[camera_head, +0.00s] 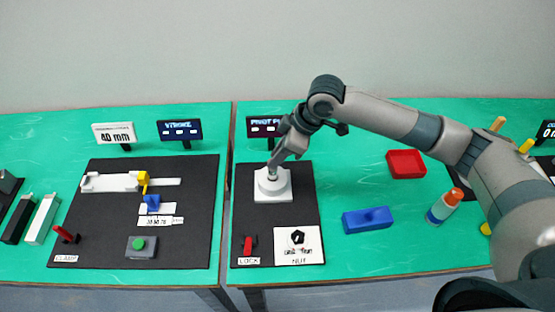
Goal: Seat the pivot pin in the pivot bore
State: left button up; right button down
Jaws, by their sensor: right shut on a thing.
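My right gripper (274,168) reaches in from the right and points down over the white block (273,190) on the right-hand black mat (302,215). The block has a square base with a round raised top. The gripper is shut on a small grey thing, most likely the pivot pin, at the top of the block. The fingers hide most of the pin and the bore, so I cannot tell how deep the pin sits. A sign reading "PIVOT P…" (262,127) stands behind, partly covered by my arm. My left gripper is not in view.
On the same mat are a red lock lever (248,246) and a white card with a black nut (297,240). To the right lie a blue block (367,219), a red tray (406,164) and a glue bottle (444,206). A second black mat (100,225) with a slide fixture is left.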

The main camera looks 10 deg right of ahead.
notch_tip(320, 180, down, 3)
jog(key=shift+r+p, duration=0.2)
jog(key=shift+p, duration=0.15)
jog(key=c, duration=1.6)
grip_release()
jog(key=shift+f, duration=0.1)
jog(key=shift+d+r, duration=0.2)
jog(key=shift+r, duration=0.25)
jog(key=b+v, duration=0.3)
jog(key=v, duration=0.8)
jog(key=shift+s+r, duration=0.15)
jog(key=shift+s, duration=0.1)
